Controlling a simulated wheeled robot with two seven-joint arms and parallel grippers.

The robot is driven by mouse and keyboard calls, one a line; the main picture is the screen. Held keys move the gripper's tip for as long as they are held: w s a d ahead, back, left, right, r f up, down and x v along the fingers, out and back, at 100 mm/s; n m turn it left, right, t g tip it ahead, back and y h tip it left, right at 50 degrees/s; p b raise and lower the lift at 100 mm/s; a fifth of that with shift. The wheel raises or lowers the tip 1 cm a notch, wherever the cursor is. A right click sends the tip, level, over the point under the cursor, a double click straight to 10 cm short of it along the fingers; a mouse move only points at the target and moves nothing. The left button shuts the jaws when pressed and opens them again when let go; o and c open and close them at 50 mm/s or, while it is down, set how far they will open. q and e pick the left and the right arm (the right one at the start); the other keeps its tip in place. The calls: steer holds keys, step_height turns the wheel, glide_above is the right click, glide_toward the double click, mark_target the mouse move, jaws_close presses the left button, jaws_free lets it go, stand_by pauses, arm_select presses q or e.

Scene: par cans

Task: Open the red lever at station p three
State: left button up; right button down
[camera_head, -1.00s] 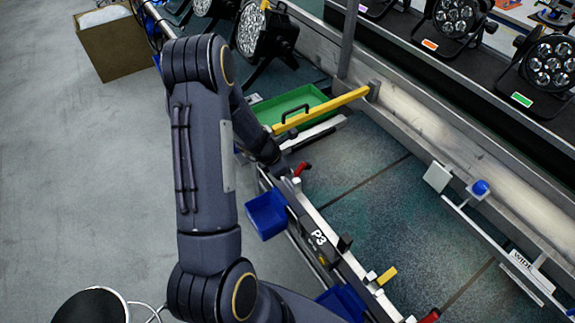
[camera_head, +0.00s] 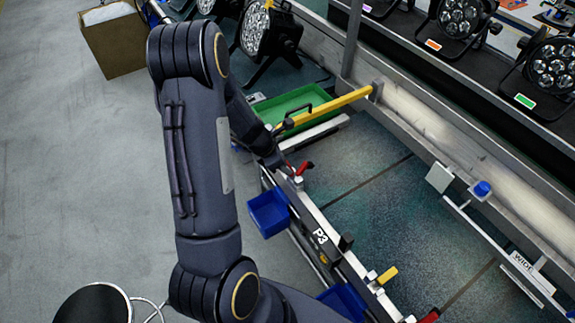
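A small red lever (camera_head: 305,168) stands at the far end of the rail marked P3 (camera_head: 320,236). My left arm comes up from the bottom left and bends down behind its elbow to the rail. My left gripper (camera_head: 284,169) is at the rail's far end, just left of the red lever and very close to it. Its fingers are small and dark here, so I cannot tell whether they touch the lever or how wide they are. Another red part (camera_head: 430,316) shows at the bottom edge. My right gripper is not in view.
A yellow bar (camera_head: 325,108) crosses a green tray (camera_head: 290,105) beyond the lever. Blue bins (camera_head: 268,214) hang on the rail's left side. A yellow handle (camera_head: 387,275) sits nearer on the rail. Par cans (camera_head: 262,32) stand at the back.

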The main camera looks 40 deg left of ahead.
arm_select(q)
steer(key=shift+v, duration=1.4)
steer(key=s+d+r+m+t+h+b, duration=0.1)
steer(key=s+d+r+m+h, duration=0.15)
steer(key=d+r+m, duration=0.4)
steer(key=s+d+r+m+h, duration=0.1)
steer(key=s+d+r+m, duration=0.35)
steer(key=r+m, duration=0.3)
steer(key=s+d+r+m+y, duration=0.1)
steer(key=s+d+m, duration=0.1)
steer(key=s+m, duration=0.4)
steer(key=s+d+r+m+b, duration=0.1)
steer(key=s+d+m, duration=0.2)
steer(key=s+m, duration=0.3)
steer(key=shift+s+r+y+b, duration=0.3)
steer(key=shift+s+r+y, duration=0.05)
steer(key=shift+r, duration=0.05)
steer(key=shift+s+f+m, duration=0.15)
steer(key=shift+s+m, duration=0.25)
steer(key=shift+m, duration=0.4)
steer(key=shift+c, duration=0.2)
